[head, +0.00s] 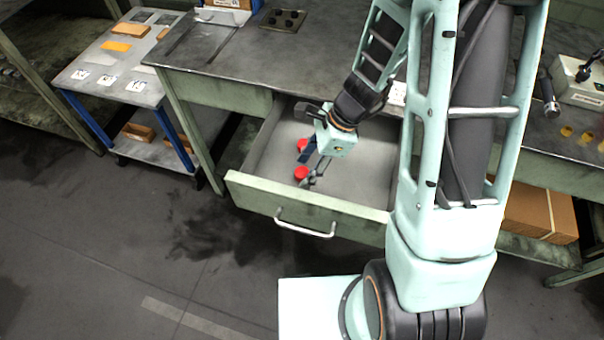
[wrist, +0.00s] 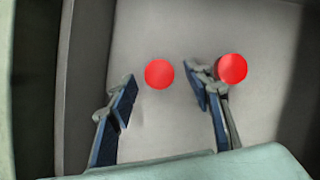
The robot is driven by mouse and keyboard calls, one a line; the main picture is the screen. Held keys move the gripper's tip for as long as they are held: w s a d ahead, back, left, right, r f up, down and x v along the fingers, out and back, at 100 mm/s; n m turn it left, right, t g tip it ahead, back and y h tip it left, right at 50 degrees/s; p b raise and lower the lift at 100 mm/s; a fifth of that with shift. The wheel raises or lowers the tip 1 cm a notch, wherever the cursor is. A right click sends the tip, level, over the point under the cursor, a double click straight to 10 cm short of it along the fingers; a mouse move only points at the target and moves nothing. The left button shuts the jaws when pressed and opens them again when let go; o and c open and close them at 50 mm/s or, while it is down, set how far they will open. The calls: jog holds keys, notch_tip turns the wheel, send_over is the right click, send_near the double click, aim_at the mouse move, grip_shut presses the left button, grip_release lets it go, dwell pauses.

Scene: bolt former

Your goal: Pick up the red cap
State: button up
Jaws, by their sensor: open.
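Two round red caps lie in the open drawer (head: 360,178). In the wrist view one red cap (wrist: 159,74) is ahead of the gap between my fingers, and the other red cap (wrist: 231,68) is at the right, just outside the right finger. In the head view one red cap (head: 301,173) is nearer the drawer front and the other red cap (head: 302,145) is farther back, partly hidden by a finger. My gripper (wrist: 163,97) is open and empty, reaching down into the drawer; it also shows in the head view (head: 311,163).
The drawer front (head: 305,210) and its side walls stand around my gripper. The workbench top (head: 260,55) is above and behind it. A blue-legged cart (head: 120,90) stands at the left, and a cardboard box (head: 540,208) is under the bench at the right.

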aim_at(306, 171)
jog(key=shift+a+f, duration=0.15)
jog(key=shift+f, duration=0.2)
jog(key=c, duration=0.8)
notch_tip(306, 171, up, 10)
jog(key=p, duration=0.3)
jog(key=shift+r, duration=0.1)
